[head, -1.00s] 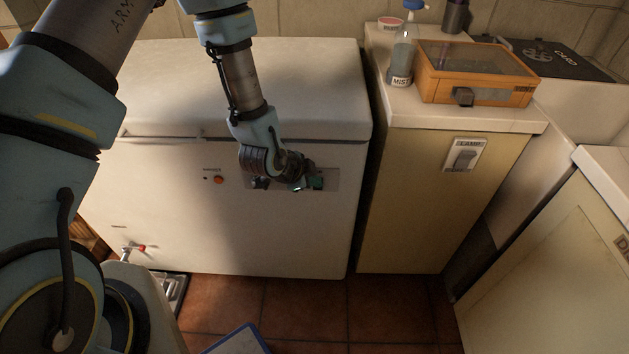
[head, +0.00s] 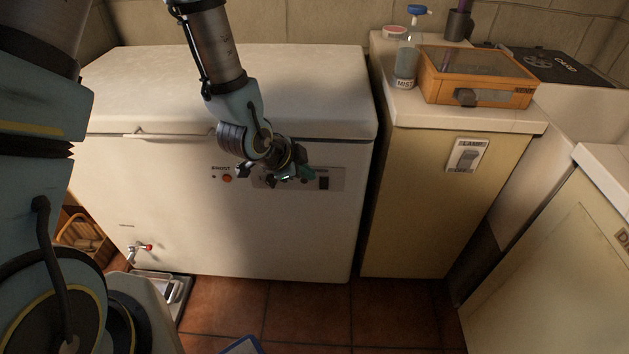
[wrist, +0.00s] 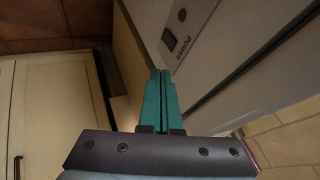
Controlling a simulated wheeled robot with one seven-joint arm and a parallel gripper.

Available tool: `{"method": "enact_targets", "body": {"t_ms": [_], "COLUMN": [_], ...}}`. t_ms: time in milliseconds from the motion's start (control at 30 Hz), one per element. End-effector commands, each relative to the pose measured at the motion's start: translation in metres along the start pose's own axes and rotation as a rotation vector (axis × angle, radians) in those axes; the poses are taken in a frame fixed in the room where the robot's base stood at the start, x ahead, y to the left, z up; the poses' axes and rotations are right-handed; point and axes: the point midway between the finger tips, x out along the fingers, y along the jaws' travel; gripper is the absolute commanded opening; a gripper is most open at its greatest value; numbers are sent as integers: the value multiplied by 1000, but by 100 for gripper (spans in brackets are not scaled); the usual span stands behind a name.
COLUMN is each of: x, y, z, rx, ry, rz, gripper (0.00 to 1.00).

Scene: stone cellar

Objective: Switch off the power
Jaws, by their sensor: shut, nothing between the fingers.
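The white chest freezer (head: 200,90) has a grey control panel (head: 338,174) on its front. A dark rocker switch (head: 323,183) sits at the panel's right end. In the wrist view the rocker switch (wrist: 169,39) shows beside the word POWER. Which way it is tipped, I cannot tell. My gripper (head: 303,178) is in front of the panel, just left of the switch, and hides the panel's middle. Its green fingers (wrist: 160,73) are shut together and empty. In the wrist view a gap shows between the fingertips and the switch.
A small orange light or button (head: 227,178) is left of the panel. A lamp switch (head: 466,156) is on the cream cabinet (head: 440,200) to the right. An orange case (head: 478,77) and a mist bottle (head: 405,68) stand on top. The floor (head: 310,310) in front is mostly clear.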

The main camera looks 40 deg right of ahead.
Motion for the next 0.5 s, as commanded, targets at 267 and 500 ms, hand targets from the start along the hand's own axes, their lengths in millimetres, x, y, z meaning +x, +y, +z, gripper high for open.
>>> {"method": "enact_targets", "body": {"t_ms": [267,500], "x": [-22,-24], "y": [-5,-5], "z": [-1,-1], "rx": [0,0], "ry": [1,1], "rz": [0,1], "gripper": [0,0]}}
